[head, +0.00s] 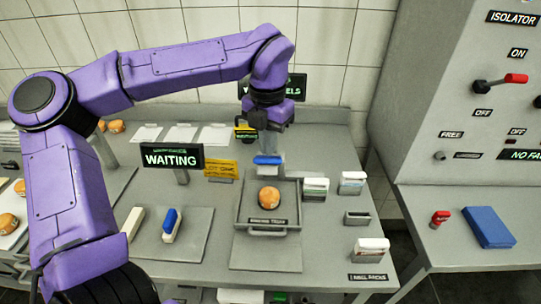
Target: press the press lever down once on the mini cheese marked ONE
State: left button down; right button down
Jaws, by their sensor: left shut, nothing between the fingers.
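A round orange-brown mini cheese (269,197) sits in a grey tray (243,214) with a dark label on its front. Any mark on the cheese is too small to read. A blue-topped part (267,160), which may be the press lever, stands just behind the cheese. My left gripper (269,147) is shut and empty, pointing down directly above the blue part. I cannot tell whether its fingertips touch the blue part. My right gripper is not in view.
A "WAITING" sign (172,156) and an orange sign (221,169) stand left of the tray. A blue-and-white block (172,225) lies on a grey board at front left. Small labelled holders (352,184) line the right. A panel with a red-tipped lever (515,78) stands far right.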

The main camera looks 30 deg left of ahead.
aim_at(268, 165)
pick_arm(q)
jog(key=shift+s+d+f+b, duration=0.15)
jog(key=shift+s+f+b, duration=0.05)
jog(key=shift+f+b, duration=0.45)
jog(key=shift+s+d+f+b, duration=0.1)
jog(key=shift+s+f+b, duration=0.15)
jog(key=shift+f+b, duration=0.4)
jog(key=shift+s+d+f+b, duration=0.2)
jog(key=shift+f+b, duration=0.35)
jog(key=shift+f, duration=0.2)
jog(key=shift+s+f, duration=0.1)
jog(key=shift+f, duration=0.05)
jog(key=shift+s+d+f+b, duration=0.15)
jog(key=shift+s+f+b, duration=0.1)
jog(key=shift+f+b, duration=0.3)
jog(key=shift+s+d+f+b, duration=0.15)
jog(key=shift+s+f+b, duration=0.1)
jog(key=shift+f+b, duration=0.25)
jog(key=shift+s+d+f+b, duration=0.15)
jog(key=shift+s+f+b, duration=0.1)
jog(key=shift+f+b, duration=0.3)
jog(key=shift+s+d+f+b, duration=0.15)
jog(key=shift+s+f+b, duration=0.05)
jog(key=shift+f+b, duration=0.3)
jog(key=shift+f, duration=0.1)
